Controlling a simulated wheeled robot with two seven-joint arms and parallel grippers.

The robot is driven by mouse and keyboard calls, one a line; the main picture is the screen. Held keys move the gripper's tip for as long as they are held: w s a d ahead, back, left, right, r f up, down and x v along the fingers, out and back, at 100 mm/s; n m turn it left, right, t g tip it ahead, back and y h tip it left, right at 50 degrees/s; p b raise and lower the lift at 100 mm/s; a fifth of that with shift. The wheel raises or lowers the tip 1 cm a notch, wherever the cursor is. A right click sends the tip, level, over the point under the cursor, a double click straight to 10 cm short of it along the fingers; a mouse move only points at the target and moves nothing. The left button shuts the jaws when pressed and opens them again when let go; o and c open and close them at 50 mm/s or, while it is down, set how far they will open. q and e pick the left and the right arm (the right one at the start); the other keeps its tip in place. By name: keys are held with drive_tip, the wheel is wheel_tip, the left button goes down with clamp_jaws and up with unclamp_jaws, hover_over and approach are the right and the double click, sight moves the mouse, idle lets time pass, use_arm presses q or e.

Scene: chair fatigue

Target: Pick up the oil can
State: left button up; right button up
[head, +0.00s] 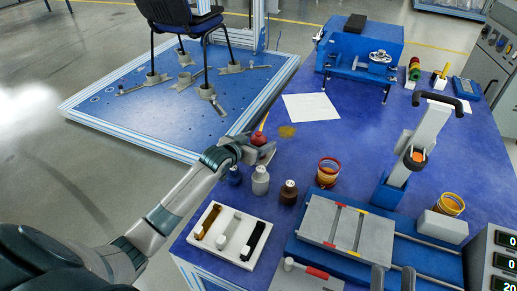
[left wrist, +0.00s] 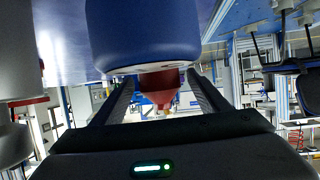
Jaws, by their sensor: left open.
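The oil can appears to be the blue can with a red, cone-shaped top (left wrist: 160,30). In the left wrist view its body fills the upper middle, upside down in the picture.
A grey bottle (head: 261,181) and a dark brown bottle (head: 288,193) stand close beside the can. A white tray (head: 212,241) with coloured bars lies in front. Grey plates on a blue base (head: 300,251) lie right of it.

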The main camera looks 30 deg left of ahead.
sight(259, 132)
use_arm(q)
drive_tip(key=shift+w+f, duration=0.15)
drive_tip(key=shift+w, duration=0.15)
use_arm(e)
drive_tip(key=shift+d+r, duration=0.1)
drive_tip(key=shift+r, duration=0.1)
use_arm(q)
drive_tip(key=shift+c, duration=0.3)
drive_tip(key=c, duration=1.4)
drive_tip(key=shift+r, duration=0.25)
use_arm(e)
drive_tip(key=shift+w, duration=0.1)
